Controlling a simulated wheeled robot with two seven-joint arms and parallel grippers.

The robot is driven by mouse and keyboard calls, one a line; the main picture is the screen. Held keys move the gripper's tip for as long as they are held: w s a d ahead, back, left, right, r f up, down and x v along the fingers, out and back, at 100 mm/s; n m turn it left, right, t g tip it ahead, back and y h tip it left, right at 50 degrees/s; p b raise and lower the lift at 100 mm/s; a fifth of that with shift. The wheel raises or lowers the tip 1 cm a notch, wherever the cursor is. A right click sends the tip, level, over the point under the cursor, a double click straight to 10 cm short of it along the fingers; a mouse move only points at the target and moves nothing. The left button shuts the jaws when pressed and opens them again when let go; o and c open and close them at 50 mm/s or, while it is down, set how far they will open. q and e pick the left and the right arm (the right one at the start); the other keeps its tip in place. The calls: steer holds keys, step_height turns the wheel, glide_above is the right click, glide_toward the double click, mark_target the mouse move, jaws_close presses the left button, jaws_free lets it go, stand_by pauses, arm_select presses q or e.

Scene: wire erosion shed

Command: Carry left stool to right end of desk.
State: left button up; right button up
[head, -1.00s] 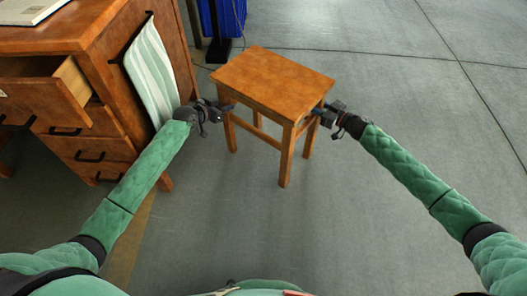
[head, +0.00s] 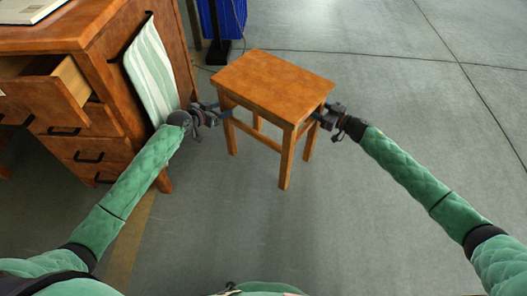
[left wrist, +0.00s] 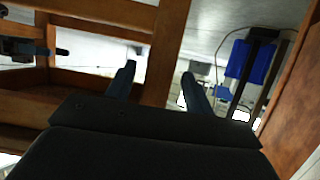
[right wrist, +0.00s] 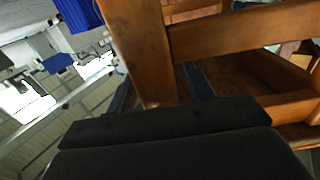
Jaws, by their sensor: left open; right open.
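The brown wooden stool (head: 275,82) stands upright on the floor, to the right of the desk's (head: 110,60) right end, with a gap between them. My left gripper (head: 226,112) is open at the stool's left side. In the left wrist view a stool leg (left wrist: 164,50) stands between its two open fingers (left wrist: 158,85). My right gripper (head: 318,113) is open at the stool's right side. In the right wrist view another leg (right wrist: 140,50) stands between its fingers, one partly hidden behind the wood. The stool's far leg is mostly hidden in the head view.
A desk drawer (head: 45,95) is pulled open. A striped cloth (head: 152,72) hangs on the desk's side, close to my left forearm. A blue object on a black stand (head: 219,30) is behind the stool, with a cable. The floor (head: 430,110) to the right is clear.

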steer(key=shift+d, duration=0.1)
arm_select(q)
steer(key=v, duration=0.9)
arm_select(e)
steer(key=v, duration=1.1)
steer(key=shift+s+d, duration=0.25)
steer(key=shift+d, duration=0.1)
arm_select(q)
steer(key=shift+s+a+r, duration=0.1)
steer(key=shift+s, duration=0.05)
arm_select(e)
steer(key=shift+r, duration=0.1)
